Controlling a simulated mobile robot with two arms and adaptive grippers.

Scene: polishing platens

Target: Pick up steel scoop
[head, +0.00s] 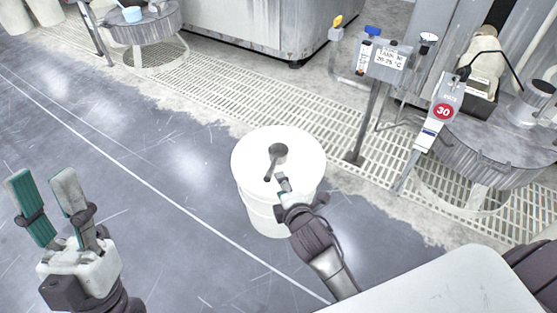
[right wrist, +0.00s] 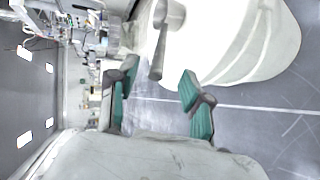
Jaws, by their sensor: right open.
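The steel scoop (head: 278,152) lies on the white drum's top (head: 305,160), its round bowl towards the middle and its handle pointing down-left to the near rim. My right gripper (head: 281,181) is at the drum's near side, beside the end of the handle. In the right wrist view the scoop's handle (right wrist: 158,48) shows beyond the gap between the open fingertips (right wrist: 158,82), and nothing is held. My left gripper (head: 45,182) is open and empty over the floor, far to the left of the drum.
A post with a gauge box (head: 388,62) stands right of the drum. Round grey platens stand at the right (head: 495,145) and back left (head: 150,22). A white surface (head: 450,285) fills the lower right. The floor left of the drum is clear.

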